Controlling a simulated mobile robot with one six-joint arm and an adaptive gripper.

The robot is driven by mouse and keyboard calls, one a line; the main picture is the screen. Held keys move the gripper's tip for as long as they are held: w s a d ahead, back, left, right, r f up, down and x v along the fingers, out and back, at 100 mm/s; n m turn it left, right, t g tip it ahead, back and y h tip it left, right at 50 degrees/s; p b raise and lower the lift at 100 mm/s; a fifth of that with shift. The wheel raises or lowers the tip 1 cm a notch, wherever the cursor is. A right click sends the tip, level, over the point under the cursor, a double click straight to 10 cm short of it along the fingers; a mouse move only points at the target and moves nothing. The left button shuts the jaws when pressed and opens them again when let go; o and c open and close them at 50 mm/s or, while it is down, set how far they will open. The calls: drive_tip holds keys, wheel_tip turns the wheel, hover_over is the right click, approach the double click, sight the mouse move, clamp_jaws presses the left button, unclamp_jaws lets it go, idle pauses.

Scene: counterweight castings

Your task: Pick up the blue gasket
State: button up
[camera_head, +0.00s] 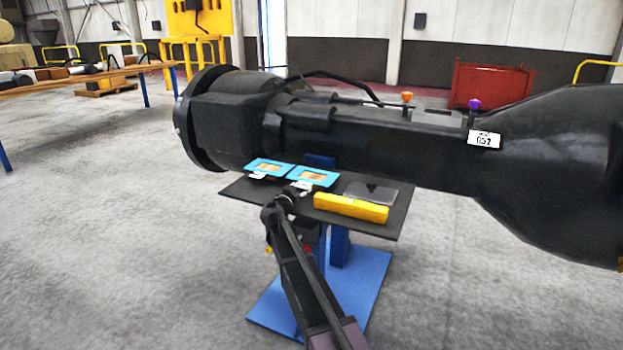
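Two blue rectangular gaskets with tan middles lie flat side by side on a small black table (238,187). One is the left gasket (251,165), and the other is the right gasket (333,178). Small white tags show at their near edges. My arm rises from the bottom of the picture. Its end, with my gripper (281,206), is at the table's near edge, below the gaskets in the picture. The gripper is small and dark here, so its fingers cannot be made out. I see nothing held in it.
A yellow block (350,207) and a dark grey plate (371,192) lie right of the gaskets. A blue base (358,277) stands below.

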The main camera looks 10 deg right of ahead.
drive_tip(key=shift+c, duration=0.4)
drive_tip(key=shift+r, duration=0.25)
